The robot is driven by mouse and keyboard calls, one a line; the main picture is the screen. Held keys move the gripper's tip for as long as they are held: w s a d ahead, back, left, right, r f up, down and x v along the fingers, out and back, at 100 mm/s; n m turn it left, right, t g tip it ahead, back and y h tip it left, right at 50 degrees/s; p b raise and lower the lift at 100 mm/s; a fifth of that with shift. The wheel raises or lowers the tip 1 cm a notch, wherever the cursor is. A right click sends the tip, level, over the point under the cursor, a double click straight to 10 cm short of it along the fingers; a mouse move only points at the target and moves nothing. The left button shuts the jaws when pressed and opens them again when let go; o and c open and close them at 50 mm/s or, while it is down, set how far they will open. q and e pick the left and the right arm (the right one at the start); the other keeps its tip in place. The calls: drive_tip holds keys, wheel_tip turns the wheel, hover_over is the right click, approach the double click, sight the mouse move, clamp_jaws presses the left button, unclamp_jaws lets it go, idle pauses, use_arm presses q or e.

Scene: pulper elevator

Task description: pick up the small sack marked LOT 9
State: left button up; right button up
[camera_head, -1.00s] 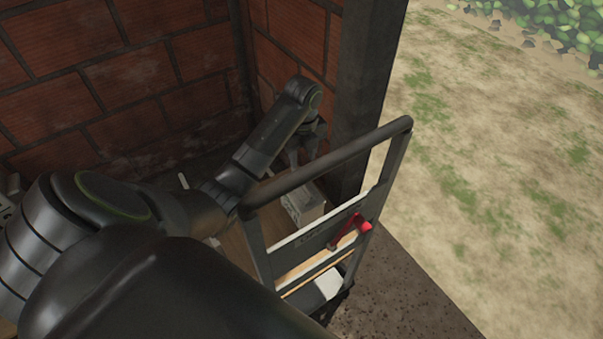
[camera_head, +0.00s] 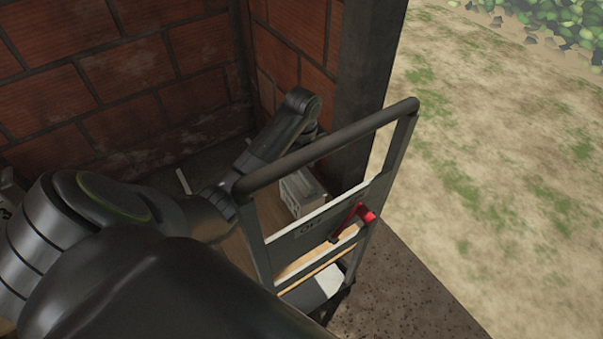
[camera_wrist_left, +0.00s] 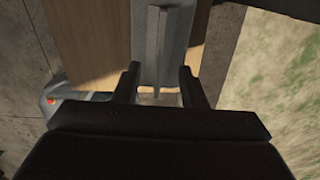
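My left arm comes in from the left in the head view and bends down behind a metal frame. My left gripper (camera_wrist_left: 160,85) shows best in the left wrist view: its two dark fingers are apart, with a long grey ridged thing (camera_wrist_left: 163,45) in line with the gap. I cannot tell whether they touch it. A small pale block-like thing (camera_head: 296,193) with dark marks sits behind the frame in the head view; it may be the sack, but LOT 9 is not readable. My right gripper is not in view.
A metal frame with a dark top bar (camera_head: 325,147) and red lever (camera_head: 366,213) stands close beside my arm. Brick walls (camera_head: 130,85) and a dark post (camera_head: 362,80) bound the back. Wood flooring (camera_wrist_left: 100,40) shows in the wrist view. Open grassy ground lies right.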

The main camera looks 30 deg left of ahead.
sight(301, 172)
use_arm(q)
drive_tip(key=f, duration=0.3)
drive_tip(key=shift+a+f+b, duration=0.2)
drive_tip(key=shift+f+b, duration=0.15)
drive_tip(key=shift+b, duration=0.05)
drive_tip(key=shift+f, duration=0.4)
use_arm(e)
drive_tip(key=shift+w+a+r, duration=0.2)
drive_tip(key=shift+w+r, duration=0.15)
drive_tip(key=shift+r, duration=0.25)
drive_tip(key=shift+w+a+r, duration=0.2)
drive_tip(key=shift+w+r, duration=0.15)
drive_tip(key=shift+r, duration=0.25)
use_arm(q)
drive_tip(key=shift+c, duration=0.4)
drive_tip(key=c, duration=0.7)
clamp_jaws()
drive_tip(key=shift+s, duration=0.1)
